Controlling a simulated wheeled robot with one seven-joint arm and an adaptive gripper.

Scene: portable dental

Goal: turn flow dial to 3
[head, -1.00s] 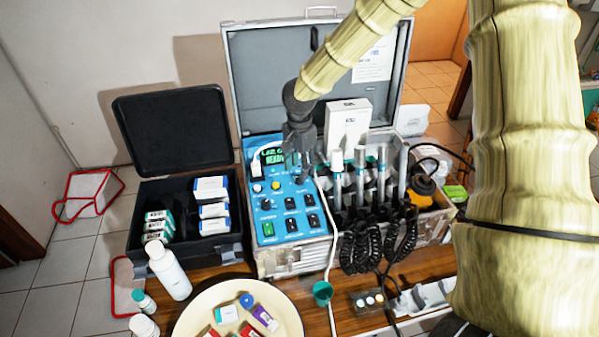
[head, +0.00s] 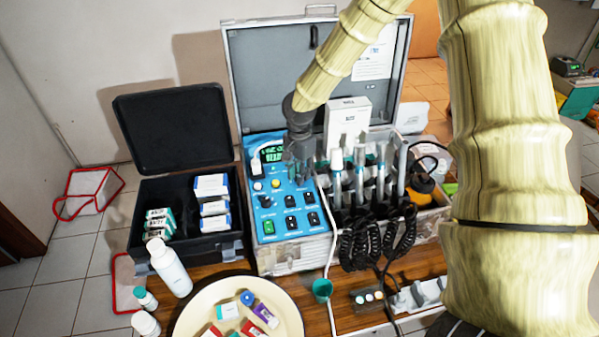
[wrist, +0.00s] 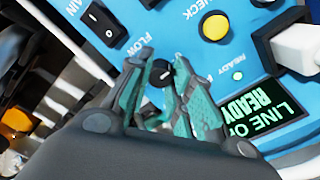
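The flow dial (wrist: 161,73) is a small black round knob with a pale mark, on a blue control panel (head: 276,203) beneath a printed FLOW label. In the wrist view it shows between the two fingertips of my gripper (wrist: 164,58). The fingers are apart, one on each side of the dial; I cannot tell whether they touch it. The dial's numbers are not readable. In the head view my gripper (head: 300,168) is over the upper right of the panel and hides the dial.
A lit green READY display (wrist: 268,112), a yellow button (wrist: 215,26) and a black rocker switch (wrist: 99,20) are close by. A white plug (wrist: 297,47) with a cable is at the panel's edge. Upright handpieces (head: 360,170) and a white box (head: 347,122) stand right of my gripper.

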